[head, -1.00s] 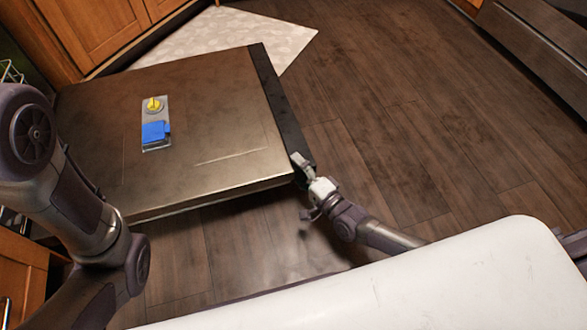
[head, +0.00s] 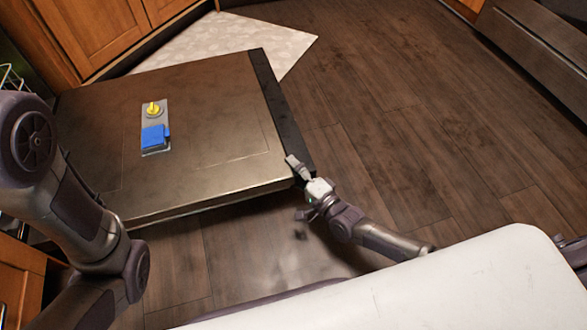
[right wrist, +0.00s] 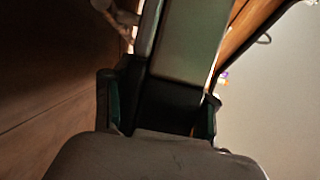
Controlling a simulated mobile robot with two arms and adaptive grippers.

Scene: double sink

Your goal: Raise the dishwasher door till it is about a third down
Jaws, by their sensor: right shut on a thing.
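The dishwasher door (head: 205,130) is folded down and lies close to flat in the head view, its dark top edge strip (head: 278,105) towards the right. My right gripper (head: 299,170) is at the near right corner of the door, on that edge. In the right wrist view, its two fingers (right wrist: 158,110) stand on either side of the door's dark edge (right wrist: 165,97), and the door panel (right wrist: 190,40) runs away between them. It is shut on the door. My left arm comes in from the left, and its gripper is not visible.
A detergent dispenser (head: 155,127) with a blue lid and a yellow knob is on the door's inner face. Wooden cabinets (head: 90,30) stand behind it. A pale mat (head: 225,40) lies beyond the door. The dark wood floor (head: 400,110) to the right is clear.

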